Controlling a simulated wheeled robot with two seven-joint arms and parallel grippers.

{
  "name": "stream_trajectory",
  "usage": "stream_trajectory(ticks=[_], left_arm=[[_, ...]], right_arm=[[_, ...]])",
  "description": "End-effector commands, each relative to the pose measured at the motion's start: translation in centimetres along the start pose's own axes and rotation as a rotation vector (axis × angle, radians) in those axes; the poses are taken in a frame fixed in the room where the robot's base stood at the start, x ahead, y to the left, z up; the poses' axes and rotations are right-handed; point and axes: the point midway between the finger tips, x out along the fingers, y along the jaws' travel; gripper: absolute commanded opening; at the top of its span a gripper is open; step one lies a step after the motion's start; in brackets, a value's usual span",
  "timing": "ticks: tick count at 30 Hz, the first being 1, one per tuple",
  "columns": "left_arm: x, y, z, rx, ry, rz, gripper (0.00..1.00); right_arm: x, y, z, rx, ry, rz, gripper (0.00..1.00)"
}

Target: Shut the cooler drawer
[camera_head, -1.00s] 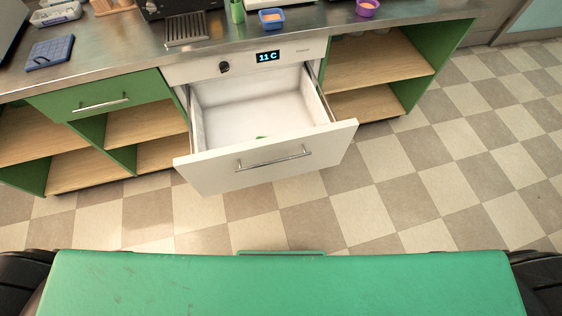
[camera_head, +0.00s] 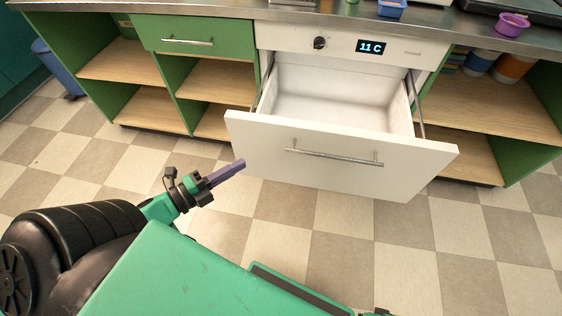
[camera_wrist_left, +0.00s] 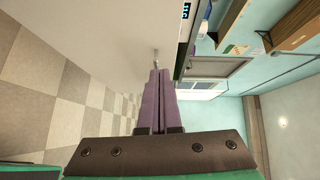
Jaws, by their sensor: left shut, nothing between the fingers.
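The cooler drawer (camera_head: 335,158) stands pulled out under a panel that reads 11 C. It has a white front and a bar handle (camera_head: 334,157), and the part of its inside that shows looks empty. My left gripper (camera_head: 242,163) is shut and empty, its purple fingers pointing at the left edge of the drawer front. In the head view I cannot tell whether the fingertips touch it. In the left wrist view the shut fingers (camera_wrist_left: 157,80) reach up beside the white front, with the handle's end (camera_wrist_left: 155,55) just beyond the tips. My right gripper is not in view.
Green cabinets with open wooden shelves (camera_head: 205,80) flank the cooler. A green drawer (camera_head: 190,38) to the left is closed. A blue container (camera_head: 392,8) and a purple bowl (camera_head: 512,24) stand on the counter above. The tiled floor (camera_head: 330,225) in front is clear.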

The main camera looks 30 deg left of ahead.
Motion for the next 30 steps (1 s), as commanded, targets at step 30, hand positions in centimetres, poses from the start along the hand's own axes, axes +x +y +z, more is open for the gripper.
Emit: stream_trajectory(ticks=[30], left_arm=[[13.3,-2.8,0.0,0.087,0.075,-0.042,0.00]], right_arm=[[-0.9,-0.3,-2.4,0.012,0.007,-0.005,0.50]])
